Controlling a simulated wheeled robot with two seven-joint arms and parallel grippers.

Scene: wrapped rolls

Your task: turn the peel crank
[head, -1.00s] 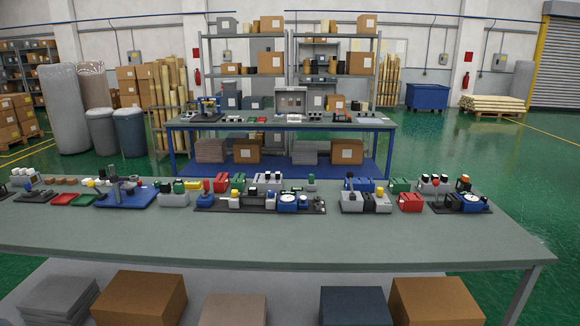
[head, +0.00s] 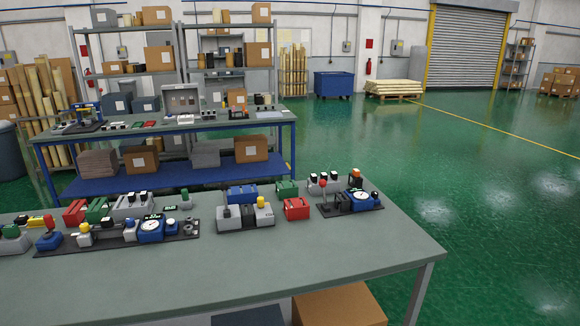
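Neither of my grippers is in the head view. No part can be told for certain as the peel crank at this size. On the near bench (head: 300,278), a dark plate at the right end carries an upright lever with a red knob (head: 323,184) beside a blue gauge unit (head: 361,201). A grey unit (head: 244,216) with a dark upright handle and a yellow knob stands left of it. Further left, a long dark plate (head: 75,246) carries another blue gauge unit (head: 151,230) and several small parts. The back bench (head: 215,121) also holds small devices.
Red boxes (head: 296,208) and green boxes (head: 286,188) stand among the devices. The near bench's front strip is bare. Open green floor (head: 480,220) lies to the right, up to a roller shutter (head: 467,45).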

